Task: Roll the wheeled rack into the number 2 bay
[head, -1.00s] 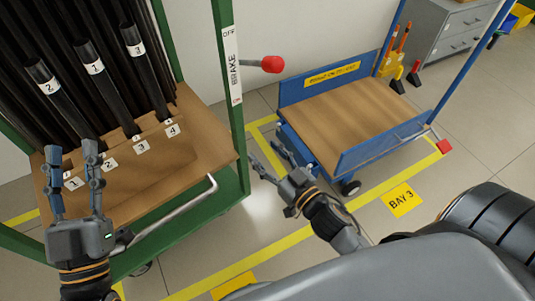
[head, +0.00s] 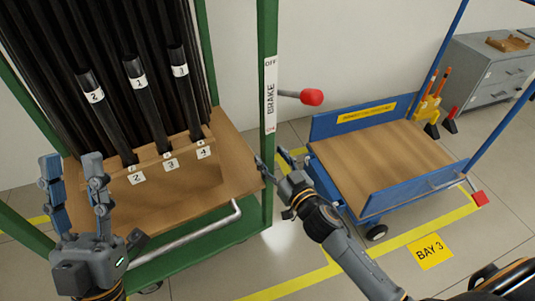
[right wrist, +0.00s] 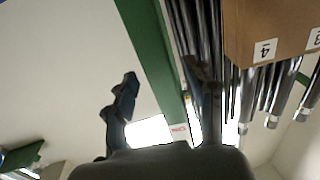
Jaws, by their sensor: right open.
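The wheeled rack has a green frame, a wooden shelf (head: 235,165) and black rods (head: 100,60) with numbered tags. A silver handle bar (head: 200,232) runs along its front. Its right post (head: 267,40) bears a BRAKE label (head: 270,95), and a lever with a red knob (head: 311,97) sticks out to the right. My right gripper (head: 276,164) is open at this post's lower part. In the right wrist view the green post (right wrist: 152,45) shows between the spread fingers; contact is unclear. My left gripper (head: 73,172) is open and empty before the shelf. No number 2 bay sign shows.
A blue cart with a wooden deck (head: 385,155) stands right of the rack by the BAY 3 floor sign (head: 430,250). Yellow floor lines (head: 405,238) mark the bay. A grey cabinet (head: 485,75) stands at the back right. Floor between rack and cart is narrow.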

